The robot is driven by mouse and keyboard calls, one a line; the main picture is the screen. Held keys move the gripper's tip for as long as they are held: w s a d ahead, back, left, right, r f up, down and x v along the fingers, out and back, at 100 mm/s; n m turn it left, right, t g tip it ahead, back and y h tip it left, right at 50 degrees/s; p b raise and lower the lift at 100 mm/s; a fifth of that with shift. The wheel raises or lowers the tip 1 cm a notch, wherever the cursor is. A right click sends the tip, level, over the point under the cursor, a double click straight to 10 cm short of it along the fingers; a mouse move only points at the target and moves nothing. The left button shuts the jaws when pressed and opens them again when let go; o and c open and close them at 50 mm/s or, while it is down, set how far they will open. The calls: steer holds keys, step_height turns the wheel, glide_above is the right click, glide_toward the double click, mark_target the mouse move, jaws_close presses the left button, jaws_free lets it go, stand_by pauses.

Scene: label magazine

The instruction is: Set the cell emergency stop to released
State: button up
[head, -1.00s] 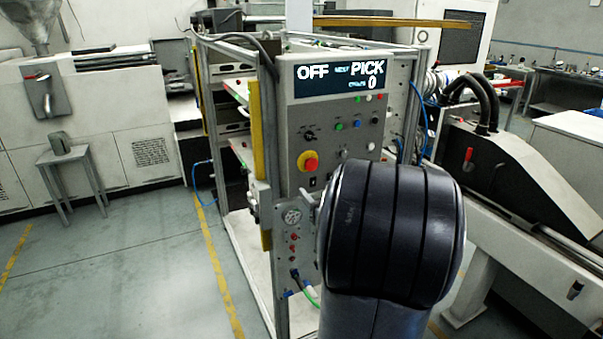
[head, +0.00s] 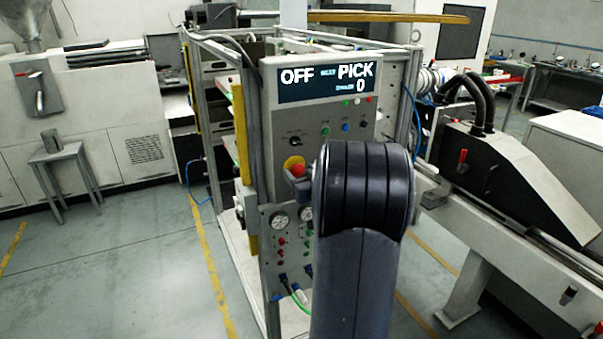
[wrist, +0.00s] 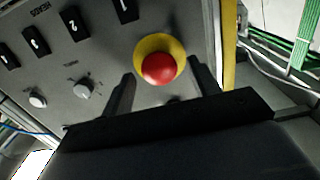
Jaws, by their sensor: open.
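The emergency stop is a red mushroom button (wrist: 159,69) on a yellow round plate, set in the grey control panel (wrist: 100,35). In the wrist view it lies just beyond and between the two black fingers of my gripper (wrist: 160,85). The fingers are apart, one on each side of the button, and I cannot tell whether they touch it. In the head view the red button (head: 298,170) and yellow plate show partly, at the left of my arm. My gripper is mostly hidden there behind my wrist.
The panel's display (head: 327,80) reads OFF, PICK and 0. Knobs and small coloured buttons sit beside the stop. Gauges (head: 280,219) and cables are below it. A conveyor-like machine (head: 515,185) stands to the right. The floor at the left is clear apart from a small stool (head: 62,165).

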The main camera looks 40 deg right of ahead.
steer(key=shift+c, duration=0.6)
jaws_close()
steer(key=shift+s+a+f, duration=0.1)
steer(key=shift+s, duration=0.45)
steer(key=shift+s+a+b, duration=0.1)
steer(key=shift+s+b, duration=0.2)
steer(key=shift+s, duration=0.05)
steer(key=shift+o, duration=0.6)
jaws_free()
